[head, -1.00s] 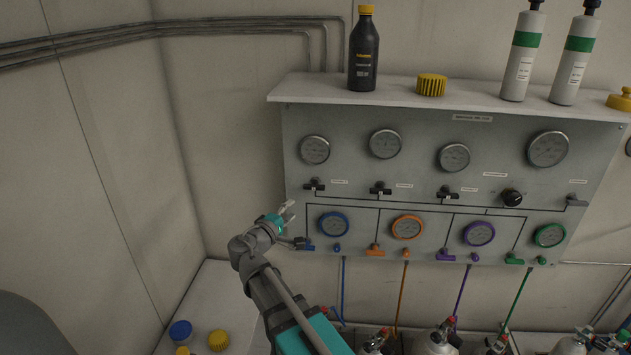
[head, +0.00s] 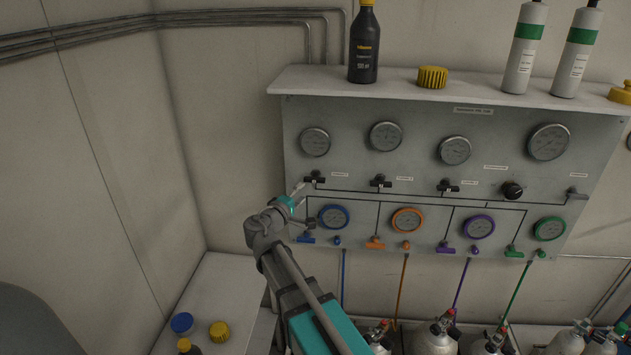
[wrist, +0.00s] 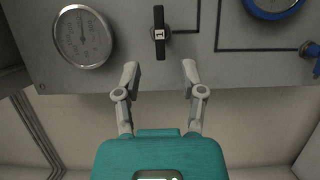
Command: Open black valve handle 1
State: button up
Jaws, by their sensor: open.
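Black valve handle 1 (head: 315,177) is on the upper left of the grey panel, below the leftmost grey gauge. In the wrist view the handle (wrist: 159,33) is a black bar with a white label reading 1, lying crosswise to the thin pipe line beside it. My gripper (head: 303,205) is in front of the panel, just below and left of the handle in the head view. In the wrist view my gripper (wrist: 160,73) has its two fingers spread and empty. The handle is beyond the fingertips, roughly centred between them, and not touched.
A grey gauge (wrist: 82,37) is left of the handle in the wrist view. A blue gauge (head: 333,217) and blue handle (head: 306,239) sit lower on the panel, near my gripper. More black handles (head: 381,182) continue rightward. A black bottle (head: 364,45) stands on the shelf above.

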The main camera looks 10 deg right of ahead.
aim_at(313, 181)
jog(key=x, duration=0.8)
jog(key=shift+w+d, duration=0.2)
jog(key=shift+w, duration=0.05)
